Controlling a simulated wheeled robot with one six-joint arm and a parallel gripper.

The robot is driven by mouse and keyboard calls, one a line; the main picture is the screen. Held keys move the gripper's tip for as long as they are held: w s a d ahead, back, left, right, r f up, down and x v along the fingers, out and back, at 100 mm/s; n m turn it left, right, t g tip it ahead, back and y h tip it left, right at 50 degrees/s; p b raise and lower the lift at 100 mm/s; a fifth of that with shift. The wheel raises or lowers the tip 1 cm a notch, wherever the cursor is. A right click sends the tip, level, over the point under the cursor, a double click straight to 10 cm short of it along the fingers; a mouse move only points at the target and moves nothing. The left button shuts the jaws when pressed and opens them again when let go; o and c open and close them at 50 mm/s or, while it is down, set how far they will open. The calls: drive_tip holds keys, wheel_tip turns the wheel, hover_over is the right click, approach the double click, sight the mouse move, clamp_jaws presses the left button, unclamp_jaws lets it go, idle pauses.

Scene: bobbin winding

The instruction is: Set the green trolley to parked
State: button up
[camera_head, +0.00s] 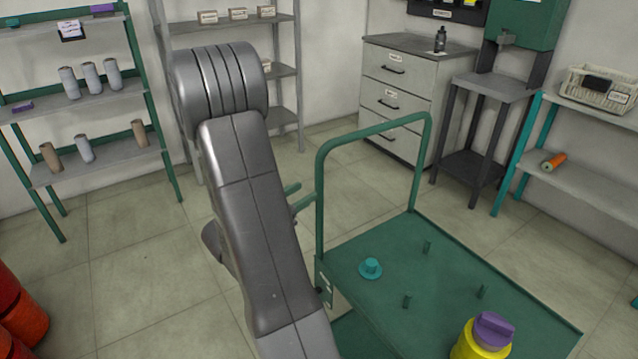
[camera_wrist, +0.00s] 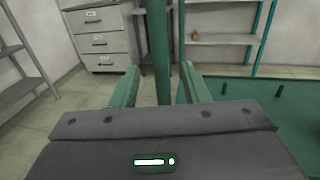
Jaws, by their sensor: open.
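The green trolley (camera_head: 440,262) stands on the floor at the lower right of the head view, with its hoop handle (camera_head: 321,190) upright at its far left end. My gripper (camera_head: 298,196) is beside the handle's left post. In the wrist view the open fingers of my gripper (camera_wrist: 161,78) are spread to either side of a green upright post (camera_wrist: 161,50), which looks like the handle's. I cannot tell whether either finger touches it. The trolley's deck also shows at the right of the wrist view (camera_wrist: 285,98). Its wheels are hidden.
The deck carries a teal knob-like piece (camera_head: 370,268), short pegs and a yellow cylinder (camera_head: 478,343) with a purple top. Drawers (camera_head: 397,95), a green machine on a stand (camera_head: 490,90) and shelves line the walls. Orange drums (camera_head: 22,310) stand lower left. Floor left of the trolley is clear.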

sight(316, 185)
drive_tip(key=shift+x, duration=3.3)
drive_tip(key=shift+c, duration=0.2)
clamp_jaws()
